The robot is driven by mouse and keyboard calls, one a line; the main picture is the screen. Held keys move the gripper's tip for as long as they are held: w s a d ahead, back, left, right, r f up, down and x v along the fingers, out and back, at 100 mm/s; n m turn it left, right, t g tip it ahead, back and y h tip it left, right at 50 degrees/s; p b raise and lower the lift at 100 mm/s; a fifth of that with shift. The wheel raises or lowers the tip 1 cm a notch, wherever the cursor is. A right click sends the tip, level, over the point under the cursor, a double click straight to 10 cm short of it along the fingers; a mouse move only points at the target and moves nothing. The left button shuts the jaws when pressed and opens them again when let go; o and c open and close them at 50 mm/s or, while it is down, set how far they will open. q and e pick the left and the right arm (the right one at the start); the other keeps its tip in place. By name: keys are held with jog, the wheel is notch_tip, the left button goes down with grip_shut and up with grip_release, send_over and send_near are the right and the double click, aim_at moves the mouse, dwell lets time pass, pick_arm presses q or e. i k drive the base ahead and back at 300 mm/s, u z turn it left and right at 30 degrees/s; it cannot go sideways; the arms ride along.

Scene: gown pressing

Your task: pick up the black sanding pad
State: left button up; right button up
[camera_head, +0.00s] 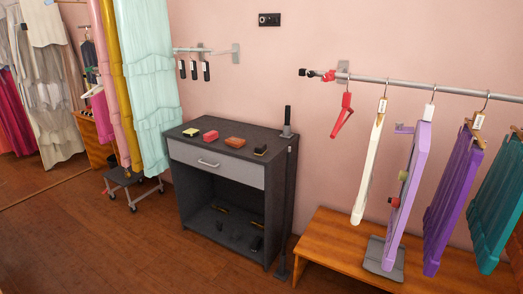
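Several small pads or blocks lie in a row on top of the dark grey cabinet (190,144). The one at the right end is a small black block (260,150) with a yellowish edge; it looks most like the black sanding pad, but it is too small to be sure. To its left lie a brown-orange block (235,142), a red block (210,136) and a yellow-and-black block (190,132). Other small dark items (256,243) lie on the cabinet's open lower shelf. Neither of my grippers is in view.
A grey post with a black top (287,122) stands at the cabinet's right edge. A wooden bench (335,243) and a rail (420,88) of hanging garments are at right. Curtain-like gowns (146,75) hang at left. The wooden floor (130,245) in front is clear.

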aim_at(260, 149)
jog(key=u, duration=0.45)
jog(key=i, duration=2.5)
jog(key=z, duration=3.05)
jog(key=k, duration=0.25)
jog(key=u, duration=0.05)
